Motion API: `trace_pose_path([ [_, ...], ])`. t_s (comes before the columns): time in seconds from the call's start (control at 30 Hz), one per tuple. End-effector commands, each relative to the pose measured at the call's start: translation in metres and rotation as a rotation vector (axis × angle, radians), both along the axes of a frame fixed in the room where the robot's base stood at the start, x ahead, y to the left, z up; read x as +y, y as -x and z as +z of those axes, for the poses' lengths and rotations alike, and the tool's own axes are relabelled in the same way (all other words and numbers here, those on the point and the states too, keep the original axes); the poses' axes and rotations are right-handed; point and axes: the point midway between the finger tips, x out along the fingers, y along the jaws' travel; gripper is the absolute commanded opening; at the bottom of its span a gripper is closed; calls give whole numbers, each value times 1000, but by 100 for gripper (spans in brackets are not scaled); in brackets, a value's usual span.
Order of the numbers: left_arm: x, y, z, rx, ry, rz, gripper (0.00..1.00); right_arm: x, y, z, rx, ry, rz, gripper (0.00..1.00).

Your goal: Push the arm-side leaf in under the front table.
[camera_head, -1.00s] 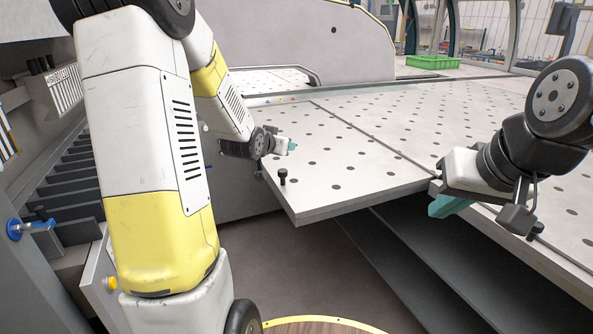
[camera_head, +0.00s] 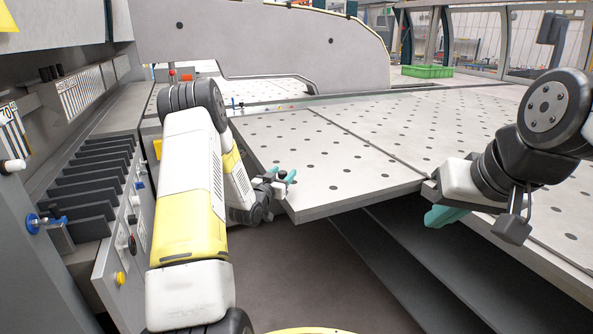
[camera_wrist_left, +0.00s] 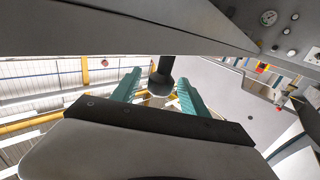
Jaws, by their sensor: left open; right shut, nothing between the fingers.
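The arm-side leaf (camera_head: 325,165) is a pale perforated panel standing out from the front table (camera_head: 450,125), its near corner over open space. My left gripper (camera_head: 287,175) is at the leaf's near left corner, open, with teal fingers. In the left wrist view its fingers (camera_wrist_left: 158,88) stand either side of a dark round-ended knob (camera_wrist_left: 162,78), with gaps visible. A grey slab edge (camera_wrist_left: 120,28) crosses the top there. My right gripper (camera_head: 445,216) is shut and empty by the table's front edge, just right of the leaf's right end.
Dark slanted rails (camera_head: 400,255) lie beneath the leaf and table. A machine side with grey slats (camera_head: 95,185) and knobs stands left, close to my left arm. A green crate (camera_head: 427,71) is far behind. The floor (camera_head: 290,275) below the leaf is clear.

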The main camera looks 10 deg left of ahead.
Motion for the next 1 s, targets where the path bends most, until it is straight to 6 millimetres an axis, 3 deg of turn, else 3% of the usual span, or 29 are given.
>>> trace_pose_path([
  [0.2,-5,-23,0,1,1,-2,52,0,0,0,0,0,0,0],
  [0.5,-6,-27,0,1,1,0,52,0,0,0,0,0,0,0],
  [0.53,-6,-27,0,1,1,0,50,0,0,0,0,0,0,0],
  [0.8,-5,-26,0,1,1,0,0,0,0,0,0,0,0,0],
  [1.0,-5,-26,0,1,1,0,0,0,0,0,0,0,0,0],
])
